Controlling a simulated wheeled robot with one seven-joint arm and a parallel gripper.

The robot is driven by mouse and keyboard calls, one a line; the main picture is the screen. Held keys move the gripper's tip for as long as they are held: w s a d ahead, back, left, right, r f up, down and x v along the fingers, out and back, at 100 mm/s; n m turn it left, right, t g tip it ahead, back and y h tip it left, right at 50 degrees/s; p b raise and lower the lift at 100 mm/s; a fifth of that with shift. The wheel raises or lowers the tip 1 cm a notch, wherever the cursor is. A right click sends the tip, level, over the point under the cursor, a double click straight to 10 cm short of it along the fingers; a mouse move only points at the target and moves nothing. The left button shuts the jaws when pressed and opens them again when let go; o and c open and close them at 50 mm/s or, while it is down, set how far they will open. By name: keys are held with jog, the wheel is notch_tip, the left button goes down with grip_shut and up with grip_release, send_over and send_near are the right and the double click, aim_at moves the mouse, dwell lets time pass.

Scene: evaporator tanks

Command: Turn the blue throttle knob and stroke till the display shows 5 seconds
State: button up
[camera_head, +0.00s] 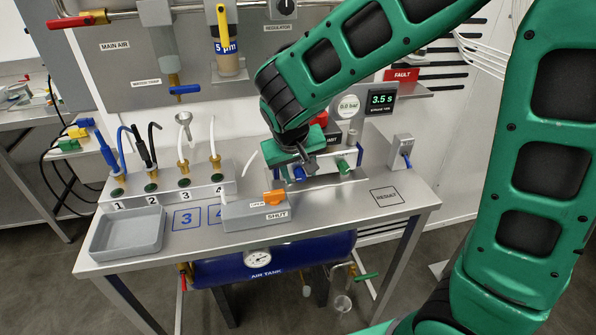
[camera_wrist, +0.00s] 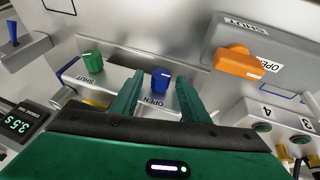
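The blue throttle knob (camera_wrist: 160,81) stands on a grey block (camera_wrist: 115,82) marked SHUT and OPEN. In the wrist view it shows between my gripper's two green fingers (camera_wrist: 160,84), with a gap on each side. My gripper is open. In the head view my gripper (camera_head: 301,163) hangs over the block, and the blue knob (camera_head: 299,173) shows just below it. The display (camera_head: 381,99) reads 3.5 s; it also shows in the wrist view (camera_wrist: 18,123).
A green knob (camera_wrist: 92,61) sits on the same block, beside the blue one. A grey box with an orange lever (camera_head: 275,197) stands in front on the table. A grey tray (camera_head: 127,232) and several numbered ports are at the left. The area around the RESULT label (camera_head: 386,196) is clear.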

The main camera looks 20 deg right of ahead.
jog(key=v, duration=1)
jog(key=shift+r, duration=0.35)
jog(key=s+d+f+m+g, duration=0.15)
jog(key=s+d, duration=0.25)
jog(key=d, duration=0.5)
jog(key=s+d+m+g, duration=0.2)
jog(key=s+d, duration=0.3)
jog(key=d, duration=0.5)
jog(key=s+d+f+m+y, duration=0.1)
jog(key=s+d, duration=0.2)
jog(key=s, duration=0.4)
jog(key=s+d+f+m+g+y, duration=0.1)
jog(key=s+d+f+m, duration=0.1)
jog(key=s, duration=0.6)
jog(key=shift+d+f+y, duration=0.25)
jog(key=shift+d+y, duration=0.15)
jog(key=shift+d, duration=0.5)
jog(key=shift+c, duration=0.4)
